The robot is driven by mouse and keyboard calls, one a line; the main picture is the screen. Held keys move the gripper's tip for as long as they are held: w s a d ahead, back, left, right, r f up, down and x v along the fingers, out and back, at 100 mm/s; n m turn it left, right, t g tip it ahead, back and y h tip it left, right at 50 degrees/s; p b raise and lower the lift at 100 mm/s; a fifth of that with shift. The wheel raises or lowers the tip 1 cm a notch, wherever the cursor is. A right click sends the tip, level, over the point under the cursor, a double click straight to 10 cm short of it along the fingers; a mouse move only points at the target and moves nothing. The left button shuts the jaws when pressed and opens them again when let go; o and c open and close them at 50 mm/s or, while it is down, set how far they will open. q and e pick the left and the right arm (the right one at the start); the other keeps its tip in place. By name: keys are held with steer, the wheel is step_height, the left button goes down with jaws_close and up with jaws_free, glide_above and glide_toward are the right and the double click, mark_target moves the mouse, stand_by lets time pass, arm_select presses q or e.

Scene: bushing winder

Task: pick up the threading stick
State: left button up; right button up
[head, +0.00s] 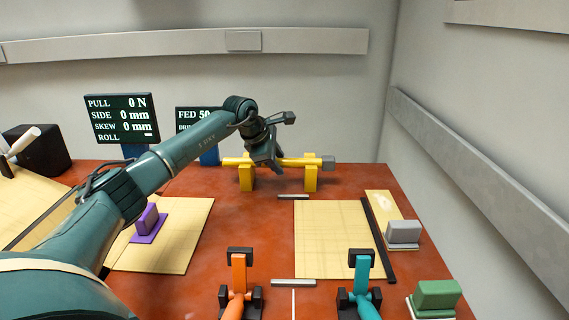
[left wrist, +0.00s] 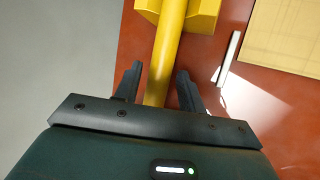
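The threading stick (head: 297,162) is a yellow rod with a grey block at its right end. It lies level across two yellow stands (head: 310,180) at the back of the table. My left gripper (head: 264,162) is at the stick, between the two stands. In the left wrist view the open fingers (left wrist: 160,75) stand one on each side of the yellow stick (left wrist: 169,45), with gaps showing beside it. The wrist hides part of the stick in the head view. My right gripper is not in view.
Two display screens (head: 121,118) stand behind the table's left side. Pale boards (head: 330,240) lie left and right, with a purple block (head: 148,220) on the left one. Orange (head: 238,275) and teal (head: 361,275) fixtures stand at the front. A wall rises close behind the stick.

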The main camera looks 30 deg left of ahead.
arm_select(q)
jaws_close()
